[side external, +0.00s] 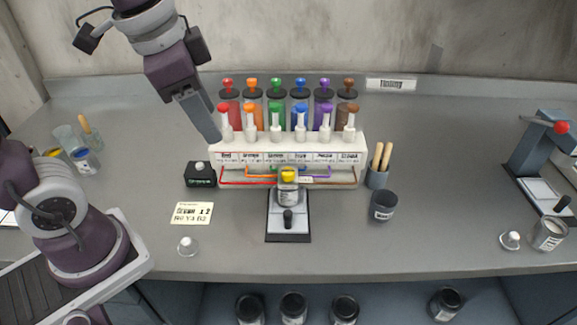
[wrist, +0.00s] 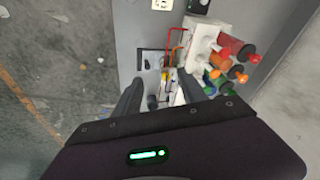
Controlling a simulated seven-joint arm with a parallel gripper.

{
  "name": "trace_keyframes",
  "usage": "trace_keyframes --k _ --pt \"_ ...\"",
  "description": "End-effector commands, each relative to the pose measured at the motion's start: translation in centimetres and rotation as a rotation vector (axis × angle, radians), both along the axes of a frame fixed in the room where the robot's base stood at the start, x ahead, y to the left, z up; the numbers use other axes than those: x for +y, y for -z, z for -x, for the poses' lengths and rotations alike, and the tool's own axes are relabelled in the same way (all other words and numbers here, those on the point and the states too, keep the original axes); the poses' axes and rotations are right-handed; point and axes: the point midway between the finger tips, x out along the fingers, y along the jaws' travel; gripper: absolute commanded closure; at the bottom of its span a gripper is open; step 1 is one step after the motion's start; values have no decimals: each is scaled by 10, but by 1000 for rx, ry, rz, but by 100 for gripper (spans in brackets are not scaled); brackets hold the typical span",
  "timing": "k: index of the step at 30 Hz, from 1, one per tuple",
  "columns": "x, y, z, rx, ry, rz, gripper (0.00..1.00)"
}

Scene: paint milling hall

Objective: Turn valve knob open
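A white dispenser rack (side external: 290,148) stands mid-bench with a row of white valves. Their coloured knobs are red (side external: 223,108), orange (side external: 249,108), green (side external: 276,107), blue (side external: 301,108), purple (side external: 325,107) and brown (side external: 350,108). The task does not say which knob is meant. My gripper (side external: 214,138) hangs at the rack's left end, close to the red valve; contact cannot be told. In the wrist view, its two dark fingers (wrist: 160,88) are spread apart with nothing visibly held. The rack shows beyond them, its valves partly hidden.
Lidded coloured canisters (side external: 276,90) stand behind the valves. A yellow-topped jar (side external: 288,190) sits before the rack on a small stand (side external: 275,229). A black box (side external: 200,174) is at left; a brush cup (side external: 377,178) and dark cup (side external: 383,205) are at right.

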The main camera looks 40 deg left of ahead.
Motion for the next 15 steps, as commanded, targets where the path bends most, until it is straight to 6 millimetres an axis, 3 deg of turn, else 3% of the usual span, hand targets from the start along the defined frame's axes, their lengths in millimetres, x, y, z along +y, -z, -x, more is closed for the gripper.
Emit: trace_keyframes --k 1,3,6,10,15 --pt "-4 10 -28 66 118 -35 52" --pt "-11 28 -65 144 301 -75 52" --pt "-20 60 -107 231 530 -97 52" --pt "-29 94 -136 293 715 -96 52" --pt "-31 117 -143 312 779 -93 52"
